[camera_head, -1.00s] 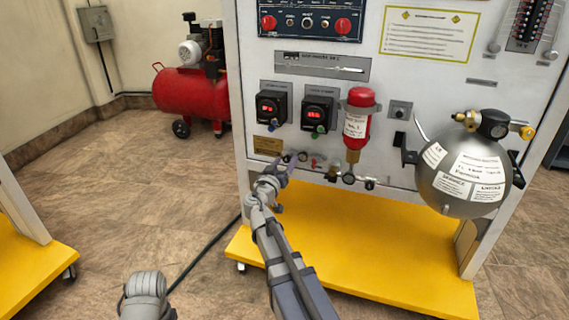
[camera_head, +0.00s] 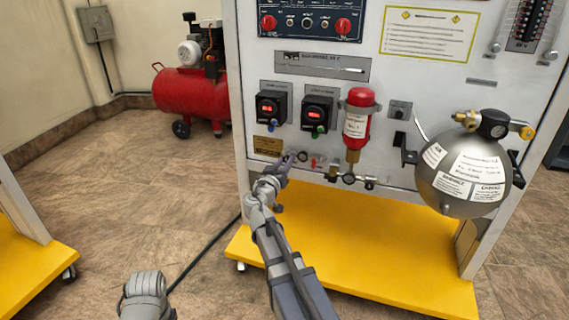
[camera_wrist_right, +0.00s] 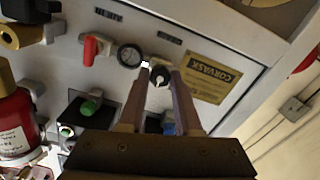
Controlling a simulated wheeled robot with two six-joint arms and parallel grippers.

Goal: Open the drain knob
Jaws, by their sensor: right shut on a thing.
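A small round black knob (camera_wrist_right: 159,76) with a pale pointer sits on the grey trainer panel (camera_head: 400,70). In the right wrist view it lies between my right gripper's fingertips (camera_wrist_right: 158,78), which are shut on it. In the head view my right gripper (camera_head: 286,162) reaches the low left of the panel and hides the knob. I cannot read the small label beside the knob.
Beside the knob are a black ring (camera_wrist_right: 131,55) and a red handle (camera_wrist_right: 92,47). A red bottle (camera_head: 357,122) and a steel sphere (camera_head: 465,175) stick out from the panel to the right. A yellow base (camera_head: 350,250) juts out below.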

